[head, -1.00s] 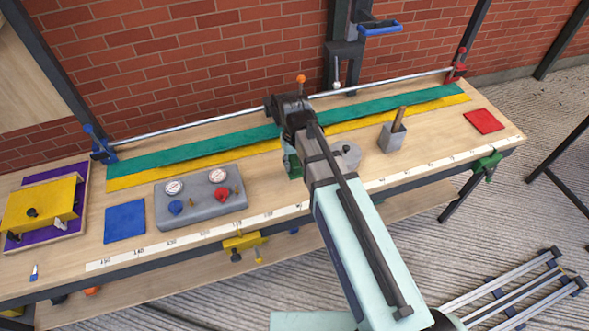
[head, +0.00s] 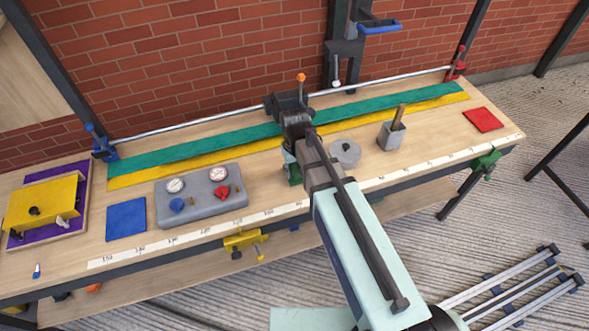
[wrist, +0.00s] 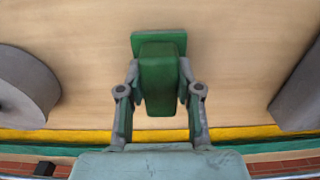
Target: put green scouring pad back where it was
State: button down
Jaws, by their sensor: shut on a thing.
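The green scouring pad (wrist: 158,82) looks like a narrow green block with a wider flat green plate at one end. My gripper (wrist: 158,72) has one finger on each side of the block and is shut on it. In the head view, a green part of the pad (head: 292,171) shows just left of my arm, over the front part of the bench. My wrist and arm hide the rest there. I cannot tell whether the pad touches the bench top or hangs just above it.
A grey box with gauges and knobs (head: 200,202) stands to the left on the wooden bench (head: 270,204). A round grey piece (head: 345,153) and a grey holder (head: 391,137) are to the right. Green (head: 200,155) and yellow (head: 200,165) strips run behind.

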aim_at(295, 168)
jog(key=c, duration=0.8)
grip_release()
notch_tip(295, 168, up, 12)
jog(key=shift+r+b, duration=0.2)
jog(key=shift+b, duration=0.85)
